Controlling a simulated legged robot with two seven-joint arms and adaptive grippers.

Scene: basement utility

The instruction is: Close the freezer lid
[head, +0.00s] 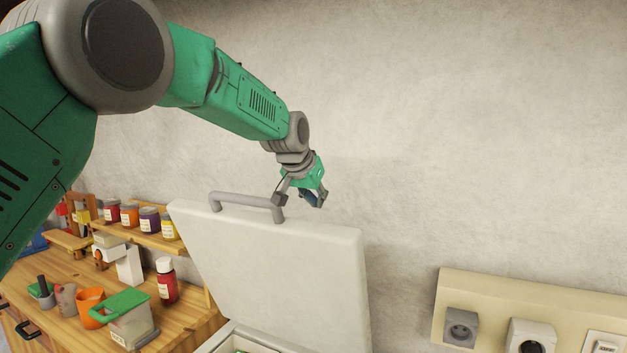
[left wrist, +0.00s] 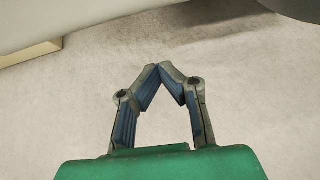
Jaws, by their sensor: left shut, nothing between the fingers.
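The white freezer lid (head: 285,270) stands raised, tilted up in front of the wall in the head view. Its grey bar handle (head: 245,200) is on the top edge. A small part of the freezer body (head: 215,340) shows below it. My left gripper (head: 318,200) is just beyond the top edge of the lid, to the right of the handle, between lid and wall. In the left wrist view my left gripper (left wrist: 160,68) has its fingertips together with nothing between them. A pale surface, probably the lid, crosses the top left there. My right gripper is not in view.
A wooden workbench (head: 190,318) on the left carries jars, a red bottle (head: 166,280), an orange cup (head: 91,307) and a green-lidded container (head: 130,325). A beige socket panel (head: 480,290) is on the wall at the lower right. The wall (head: 450,120) above is bare.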

